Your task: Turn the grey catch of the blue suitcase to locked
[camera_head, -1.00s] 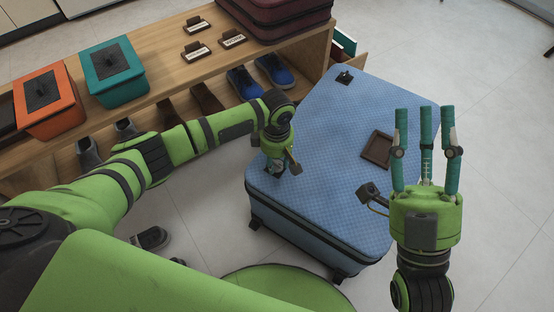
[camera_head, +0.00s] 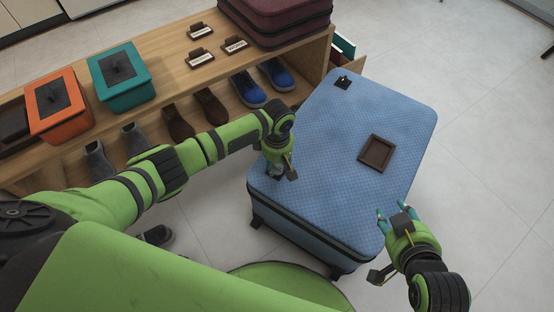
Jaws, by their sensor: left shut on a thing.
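The blue suitcase (camera_head: 340,150) lies flat on the floor, with a brown square frame (camera_head: 376,153) and a small black fitting (camera_head: 342,82) on its top. My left gripper (camera_head: 275,174) points down at the suitcase's left edge. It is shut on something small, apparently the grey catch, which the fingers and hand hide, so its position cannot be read. My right gripper (camera_head: 394,211) is open and empty beside the suitcase's near right corner, with its teal fingertips spread.
A wooden shelf bench (camera_head: 180,72) runs along the left and back, carrying an orange box (camera_head: 58,118), a teal box (camera_head: 122,88) and burgundy cases (camera_head: 275,22). Shoes, including blue ones (camera_head: 248,90), stand below. The floor right of the suitcase is clear.

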